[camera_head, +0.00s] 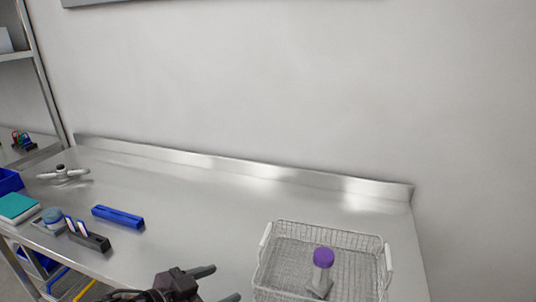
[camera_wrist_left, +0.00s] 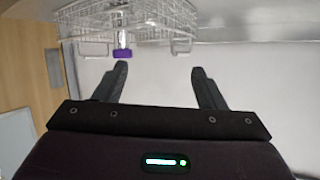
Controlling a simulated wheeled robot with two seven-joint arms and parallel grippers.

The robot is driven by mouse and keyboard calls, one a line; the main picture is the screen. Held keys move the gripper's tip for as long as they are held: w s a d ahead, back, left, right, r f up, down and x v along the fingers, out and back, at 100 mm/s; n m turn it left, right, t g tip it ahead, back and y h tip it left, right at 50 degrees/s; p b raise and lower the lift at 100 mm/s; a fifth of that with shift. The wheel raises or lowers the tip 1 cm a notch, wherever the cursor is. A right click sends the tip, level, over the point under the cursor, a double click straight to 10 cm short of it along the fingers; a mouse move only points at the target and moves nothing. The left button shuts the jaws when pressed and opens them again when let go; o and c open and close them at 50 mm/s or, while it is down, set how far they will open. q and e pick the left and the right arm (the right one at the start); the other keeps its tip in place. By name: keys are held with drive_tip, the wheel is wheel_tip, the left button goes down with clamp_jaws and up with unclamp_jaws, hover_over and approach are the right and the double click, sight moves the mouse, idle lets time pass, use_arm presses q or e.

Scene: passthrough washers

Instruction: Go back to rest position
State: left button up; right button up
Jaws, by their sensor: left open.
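My left gripper (camera_head: 222,284) is at the bottom middle of the head view, left of the wire basket. Its two fingers are spread apart with nothing between them. In the left wrist view the open fingers of the left gripper (camera_wrist_left: 160,88) point toward the basket. My right gripper is not in view.
A wire basket (camera_head: 281,226) with white handles stands on the steel table (camera_head: 190,180). A purple-capped bottle (camera_head: 323,258) is inside it; its purple cap also shows in the left wrist view (camera_wrist_left: 122,54). A blue block (camera_head: 118,216), dark holder (camera_head: 90,240) and teal box (camera_head: 17,207) are at left.

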use_arm(q)
drive_tip(key=s+a+f+n+g+y, duration=0.6)
drive_tip(key=s+a+f+n+y, duration=0.3)
drive_tip(key=s+f, duration=0.45)
wheel_tip(320, 180, down, 30)
drive_tip(key=s+m+g, duration=0.1)
drive_tip(key=s+g, duration=0.1)
drive_tip(key=s, duration=0.1)
drive_tip(key=s+a+f, duration=0.2)
drive_tip(key=s+f, duration=0.7)
drive_tip(key=s+a+f, duration=0.2)
drive_tip(key=s+f, duration=0.7)
drive_tip(key=s, duration=0.1)
drive_tip(key=shift+f+g, duration=0.15)
drive_tip(key=shift+g, duration=0.25)
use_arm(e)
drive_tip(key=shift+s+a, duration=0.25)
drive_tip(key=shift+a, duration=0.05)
use_arm(q)
drive_tip(key=shift+a, duration=0.1)
